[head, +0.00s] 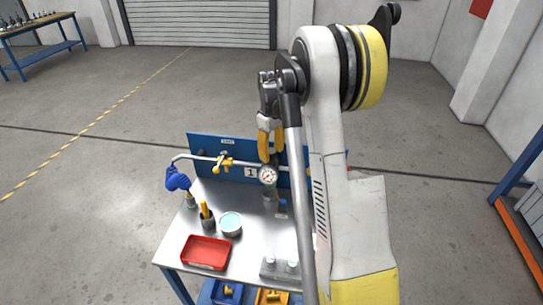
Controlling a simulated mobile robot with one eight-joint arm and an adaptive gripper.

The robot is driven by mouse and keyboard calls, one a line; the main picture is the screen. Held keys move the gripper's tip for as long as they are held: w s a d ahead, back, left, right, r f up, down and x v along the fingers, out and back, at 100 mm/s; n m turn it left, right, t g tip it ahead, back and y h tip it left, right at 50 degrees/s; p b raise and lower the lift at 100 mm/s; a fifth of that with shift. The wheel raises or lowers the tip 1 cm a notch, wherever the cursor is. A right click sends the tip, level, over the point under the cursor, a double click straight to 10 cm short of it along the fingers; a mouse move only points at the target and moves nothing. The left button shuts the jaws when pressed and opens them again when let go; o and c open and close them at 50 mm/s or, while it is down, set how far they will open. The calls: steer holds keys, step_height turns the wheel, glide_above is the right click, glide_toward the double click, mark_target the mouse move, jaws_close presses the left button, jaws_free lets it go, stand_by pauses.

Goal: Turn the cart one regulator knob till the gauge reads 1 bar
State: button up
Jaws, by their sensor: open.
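Cart one (255,245) is a steel-topped bench cart with a blue back panel (207,141) and a plate marked 1 (250,172). A round white-faced gauge (267,176) sits on the pipework in front of the panel. Its reading is too small to tell. I cannot clearly make out the regulator knob; grey fittings show below the gauge and my arm hides part of that area. My gripper (271,153), with yellow fingers, is open and points down just above the gauge in the picture. Nothing shows between the fingers, and I cannot tell whether they touch anything.
A pipe with a yellow-handled valve (223,163) runs left to a blue fitting (178,180). A red tray (205,252), a round tin (231,224) and a dark cup (207,218) stand on the cart top. Blue and yellow bins (272,297) sit below.

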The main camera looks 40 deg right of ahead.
steer(key=shift+f, duration=0.5)
steer(key=shift+c, duration=0.5)
steer(key=c, duration=0.8)
steer(key=shift+m, duration=0.3)
steer(key=m+b, duration=0.1)
steer(key=m, duration=0.3)
steer(key=shift+a, duration=0.1)
steer(key=shift+a+m, duration=0.1)
steer(key=shift+m, duration=2.2)
